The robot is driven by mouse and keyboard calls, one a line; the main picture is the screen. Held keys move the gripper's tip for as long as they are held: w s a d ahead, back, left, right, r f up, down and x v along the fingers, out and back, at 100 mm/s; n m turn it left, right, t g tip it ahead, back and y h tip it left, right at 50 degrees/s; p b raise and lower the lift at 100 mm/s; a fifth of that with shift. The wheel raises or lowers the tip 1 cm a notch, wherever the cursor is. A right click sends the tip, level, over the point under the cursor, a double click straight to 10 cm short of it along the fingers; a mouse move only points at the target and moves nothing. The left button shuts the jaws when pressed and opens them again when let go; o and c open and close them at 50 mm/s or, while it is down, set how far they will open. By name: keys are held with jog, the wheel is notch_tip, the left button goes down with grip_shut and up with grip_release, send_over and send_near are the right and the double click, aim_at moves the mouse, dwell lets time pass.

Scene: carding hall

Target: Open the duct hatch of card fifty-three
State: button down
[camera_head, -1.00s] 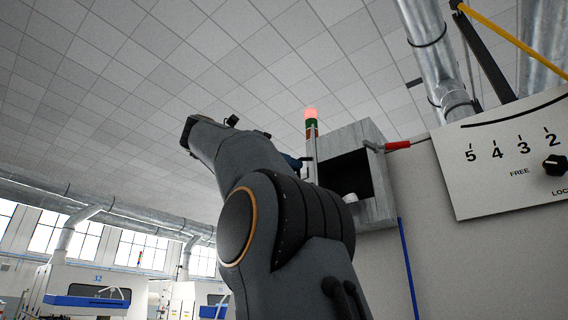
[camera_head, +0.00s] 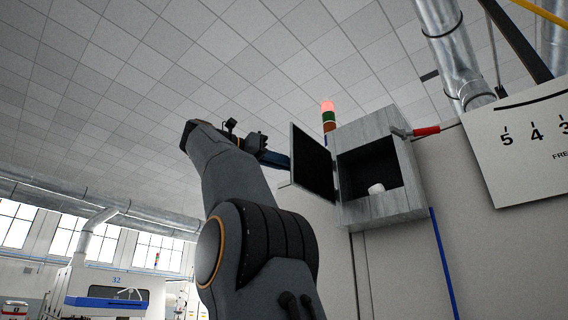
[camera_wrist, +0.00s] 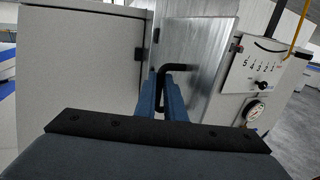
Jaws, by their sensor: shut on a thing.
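The duct hatch is a grey metal box (camera_head: 408,165) high on a pale machine wall, its dark inside showing with a small white thing (camera_head: 376,189) in it. Its door (camera_head: 313,165) stands swung out to the left, dark inner face toward the head camera. My gripper (camera_head: 276,160) is at the door's far side. In the wrist view the door's bare metal face (camera_wrist: 205,45) carries a black bar handle (camera_wrist: 188,68), and the blue fingers of my gripper (camera_wrist: 164,92) are shut on it. No card number is readable on this machine.
A red-gripped lever (camera_head: 425,131) juts out beside the box. A dial panel (camera_head: 525,155) is at the right, with a gauge (camera_wrist: 255,110) in the wrist view. A signal lamp (camera_head: 328,118) stands behind the box. Machine 32 (camera_head: 105,290) is far left.

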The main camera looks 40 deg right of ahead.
jog(key=shift+d+f, duration=0.2)
jog(key=shift+f, duration=0.1)
jog(key=c, duration=2.1)
grip_release()
jog(key=shift+d, duration=0.1)
jog(key=shift+o, duration=1.3)
jog(key=shift+d, duration=0.4)
jog(key=w+a, duration=0.1)
jog(key=a, duration=0.7)
jog(key=shift+w+a, duration=0.15)
jog(key=shift+w, duration=0.1)
jog(key=shift+r, duration=0.1)
